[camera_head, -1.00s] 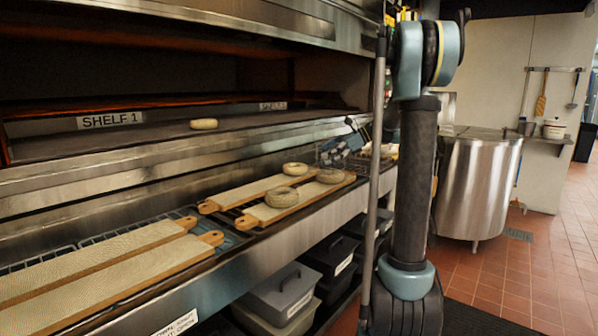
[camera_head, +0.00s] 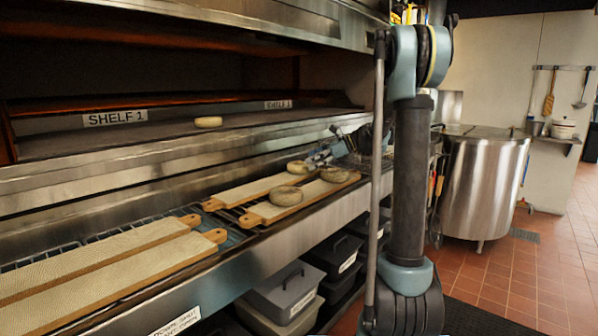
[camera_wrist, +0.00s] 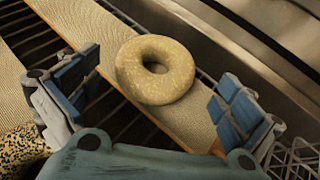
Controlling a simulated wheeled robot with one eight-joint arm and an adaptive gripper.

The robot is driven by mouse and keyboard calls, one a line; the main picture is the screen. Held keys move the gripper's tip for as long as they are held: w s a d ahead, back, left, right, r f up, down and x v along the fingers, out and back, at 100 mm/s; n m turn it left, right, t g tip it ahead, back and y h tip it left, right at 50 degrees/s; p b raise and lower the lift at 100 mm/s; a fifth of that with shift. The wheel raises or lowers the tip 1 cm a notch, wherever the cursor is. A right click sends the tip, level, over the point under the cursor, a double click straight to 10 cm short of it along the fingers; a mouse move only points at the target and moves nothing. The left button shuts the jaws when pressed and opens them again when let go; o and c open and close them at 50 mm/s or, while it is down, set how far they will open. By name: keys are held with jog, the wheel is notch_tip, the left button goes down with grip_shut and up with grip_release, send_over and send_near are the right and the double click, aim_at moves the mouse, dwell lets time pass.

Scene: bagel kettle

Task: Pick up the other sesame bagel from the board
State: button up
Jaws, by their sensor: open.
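A pale tan bagel, seemingly the sesame one (camera_wrist: 155,70), lies on a wooden board (camera_wrist: 100,32) in the wrist view. In the head view it seems to be the bagel (camera_head: 298,167) near the right end of the back board (camera_head: 250,188). My gripper (camera_wrist: 168,92) is open, its blue-padded fingers either side of and short of the bagel, touching nothing I can see. In the head view my gripper (camera_head: 322,156) is small, just beyond this bagel, partly behind my arm. A dark-speckled bagel (camera_wrist: 20,143) is cut off at lower left of the wrist view.
The front board (camera_head: 262,214) holds two bagels, one mid-board (camera_head: 286,196) and one at its far end (camera_head: 336,175). Two empty boards (camera_head: 110,275) lie at left. Another bagel (camera_head: 208,122) is on the oven shelf. A metal oven edge (camera_wrist: 225,50) runs close behind the board.

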jog(key=x, duration=0.3)
jog(key=shift+s+a+f, duration=0.1)
jog(key=shift+a+f, duration=0.05)
jog(key=shift+a, duration=0.05)
jog(key=shift+c, duration=0.6)
jog(key=c, duration=0.9)
jog(key=shift+o, duration=0.2)
